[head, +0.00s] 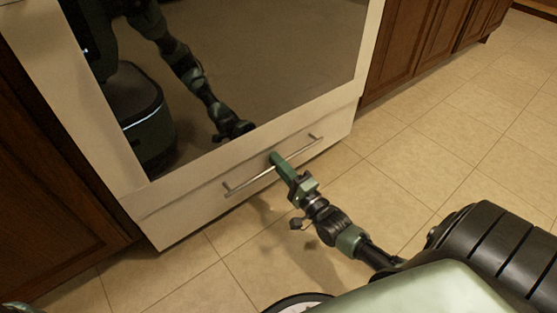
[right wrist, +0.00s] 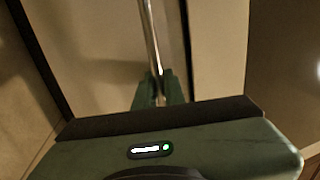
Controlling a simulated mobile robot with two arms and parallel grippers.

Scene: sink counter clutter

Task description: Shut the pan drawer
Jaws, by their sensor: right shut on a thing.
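The pan drawer (head: 190,205) is the wide cream panel at the bottom of the oven. A long thin metal bar handle (head: 240,184) runs across its front. The drawer front looks close to flush with the oven; I cannot tell how much gap there is. My right gripper (head: 276,160) is shut on the handle near its middle. In the right wrist view the green fingers (right wrist: 160,92) close around the bar (right wrist: 151,40), with the drawer front behind it.
The oven's dark glass door (head: 250,60) is above the drawer and reflects my body and arm. Dark wood cabinets stand left (head: 50,190) and right (head: 415,40). The tiled floor (head: 450,140) in front and to the right is clear.

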